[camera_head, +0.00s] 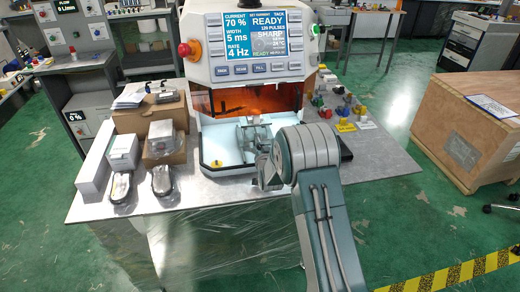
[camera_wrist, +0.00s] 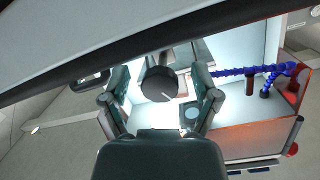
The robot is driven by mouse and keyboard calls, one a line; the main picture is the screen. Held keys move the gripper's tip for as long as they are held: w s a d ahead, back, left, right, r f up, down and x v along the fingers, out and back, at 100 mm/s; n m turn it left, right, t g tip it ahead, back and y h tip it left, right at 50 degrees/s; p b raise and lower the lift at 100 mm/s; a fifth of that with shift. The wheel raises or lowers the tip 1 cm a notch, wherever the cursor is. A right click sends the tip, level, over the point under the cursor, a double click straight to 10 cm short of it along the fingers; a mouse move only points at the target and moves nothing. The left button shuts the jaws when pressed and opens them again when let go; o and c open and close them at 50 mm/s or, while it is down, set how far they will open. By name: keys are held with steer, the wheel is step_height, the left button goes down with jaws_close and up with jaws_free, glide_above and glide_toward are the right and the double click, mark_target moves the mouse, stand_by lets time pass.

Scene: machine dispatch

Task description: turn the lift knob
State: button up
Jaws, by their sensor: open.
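The lift knob (camera_wrist: 158,86) is a dark round knob with a white pointer line in the wrist view. My gripper (camera_wrist: 161,80) is open, with one finger on each side of the knob and visible gaps between. The knob appears apart from both fingers; I cannot tell the depth between them. In the head view my gripper (camera_head: 252,130) reaches into the lit front opening of the white machine (camera_head: 199,62). The knob cannot be made out there.
Blue jointed hoses (camera_wrist: 238,72) stand to the right in the wrist view. Small coloured parts (camera_head: 325,112) stand right. A red button (camera_head: 184,50) sits on the machine's left side.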

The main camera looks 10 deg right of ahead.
steer(key=shift+s, duration=0.1)
steer(key=s+r, duration=0.1)
steer(key=s, duration=1)
steer(key=shift+s+r, duration=0.3)
steer(key=shift+r, duration=0.1)
steer(key=shift+a+r, duration=0.1)
steer(key=s+r+n+g, duration=0.2)
steer(key=s+r+g, duration=0.3)
steer(key=s+r, duration=0.7)
steer(key=s+r+n+g, duration=0.1)
steer(key=s+r+g, duration=0.1)
steer(key=s, duration=1)
steer(key=s+r+g, duration=0.3)
steer(key=s+r, duration=0.2)
steer(key=s, duration=0.7)
steer(key=shift+r+n+g, duration=0.25)
steer(key=shift+n+g, duration=0.05)
steer(key=shift+n, duration=0.1)
